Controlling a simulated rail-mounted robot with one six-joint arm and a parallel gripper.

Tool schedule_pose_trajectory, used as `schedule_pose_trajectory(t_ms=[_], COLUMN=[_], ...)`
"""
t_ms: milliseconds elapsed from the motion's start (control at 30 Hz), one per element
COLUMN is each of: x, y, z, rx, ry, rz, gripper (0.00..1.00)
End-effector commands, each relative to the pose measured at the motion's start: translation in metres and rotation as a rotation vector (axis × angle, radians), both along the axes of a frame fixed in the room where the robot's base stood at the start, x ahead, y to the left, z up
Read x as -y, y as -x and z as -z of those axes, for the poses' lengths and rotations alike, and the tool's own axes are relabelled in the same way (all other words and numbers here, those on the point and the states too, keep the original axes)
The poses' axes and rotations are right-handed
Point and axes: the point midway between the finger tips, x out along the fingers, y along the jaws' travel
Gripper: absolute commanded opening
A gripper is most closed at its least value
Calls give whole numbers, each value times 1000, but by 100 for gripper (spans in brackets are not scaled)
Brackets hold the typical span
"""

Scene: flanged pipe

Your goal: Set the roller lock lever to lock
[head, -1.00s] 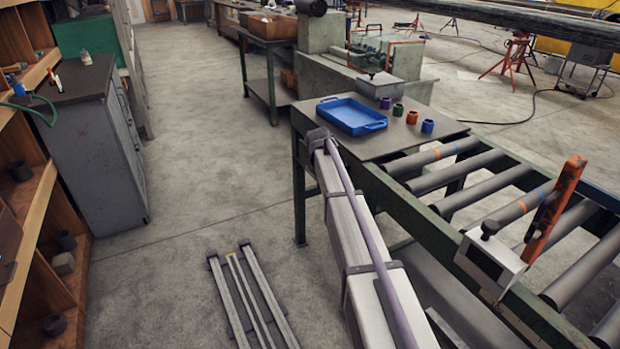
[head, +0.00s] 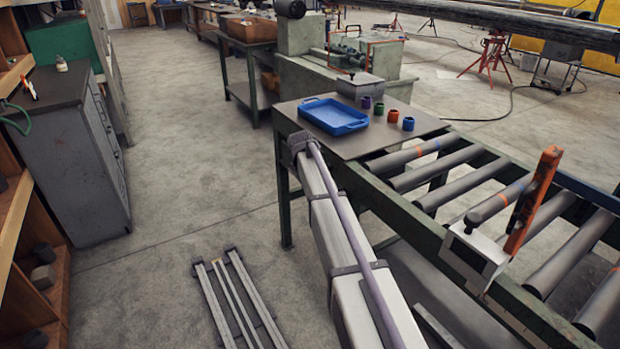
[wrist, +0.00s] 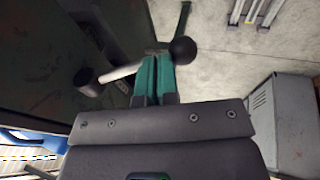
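In the wrist view the lock lever has a pale rod (wrist: 122,73), a dark round hub (wrist: 87,82) at left and a black ball knob (wrist: 182,50) at right. My gripper (wrist: 156,58) has two teal fingers side by side, shut with only a thin gap. Their tips lie across the rod, close to the knob. The rod does not appear pinched between them; whether they touch it I cannot tell. In the head view I make out neither lever nor gripper; my pale arm covers part of the roller conveyor's (head: 395,210) side.
A steel table with a blue tray (head: 333,117) and several small colored cups stands at the conveyor's end. An orange post (head: 533,200) and white box (head: 478,255) stand on its near side.

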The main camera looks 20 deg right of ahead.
Motion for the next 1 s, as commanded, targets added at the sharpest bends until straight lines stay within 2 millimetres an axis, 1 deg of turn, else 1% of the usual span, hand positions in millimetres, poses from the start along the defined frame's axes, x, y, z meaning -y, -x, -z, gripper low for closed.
schedule_pose_trajectory(t_ms=[167,500,600,733,1000], x=[-10,-47,-55,-61,-62], y=[7,30,35,38,38], z=[-28,-101,-115,-121,-118], rx=[1,4,4,4,4], ry=[1,1,1,2,2], rz=[-1,-2,-2,-1,-1], gripper=[0,0,0,0,0])
